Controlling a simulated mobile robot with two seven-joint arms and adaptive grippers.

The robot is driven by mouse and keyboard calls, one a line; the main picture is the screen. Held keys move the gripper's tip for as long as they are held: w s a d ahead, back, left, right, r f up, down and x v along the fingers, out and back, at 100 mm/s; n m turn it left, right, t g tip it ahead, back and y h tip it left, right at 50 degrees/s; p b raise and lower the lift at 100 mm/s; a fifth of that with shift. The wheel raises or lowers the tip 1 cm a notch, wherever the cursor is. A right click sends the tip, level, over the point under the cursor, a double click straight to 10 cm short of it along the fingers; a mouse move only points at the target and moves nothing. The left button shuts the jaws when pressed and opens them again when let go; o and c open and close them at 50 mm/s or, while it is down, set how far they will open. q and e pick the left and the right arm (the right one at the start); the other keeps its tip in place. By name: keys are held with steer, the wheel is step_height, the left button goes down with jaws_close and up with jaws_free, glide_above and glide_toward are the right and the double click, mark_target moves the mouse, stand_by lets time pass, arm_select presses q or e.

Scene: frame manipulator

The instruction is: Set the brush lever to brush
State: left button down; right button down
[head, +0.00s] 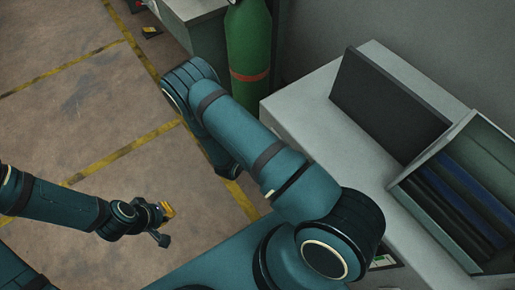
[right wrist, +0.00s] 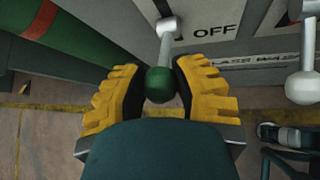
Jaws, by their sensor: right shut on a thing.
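In the right wrist view, a lever with a green ball knob (right wrist: 160,84) and a pale stem (right wrist: 167,45) hangs from a grey panel (right wrist: 265,45). "OFF" is printed just right of its stem. My right gripper (right wrist: 160,95) has its yellow ribbed fingers on both sides of the knob and is shut on it. No label saying brush is readable. A second lever with a white knob (right wrist: 303,87) is to the right. In the head view my right gripper is hidden by my arm. My left gripper (head: 162,224) is empty above the floor, fingers apart.
A grey cabinet (head: 300,105) at the right of the head view carries a dark upright panel (head: 388,105) and an open box (head: 480,150) with dark and blue bars. A green cylinder (head: 248,45) stands beside it. The yellow-lined floor (head: 70,110) at left is mostly clear.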

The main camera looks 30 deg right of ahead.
steer(key=shift+r, duration=0.1)
stand_by(0.4)
steer(key=c, duration=0.6)
jaws_free()
steer(key=shift+d, duration=0.1)
steer(key=shift+c, duration=0.2)
steer(key=v, duration=1.2)
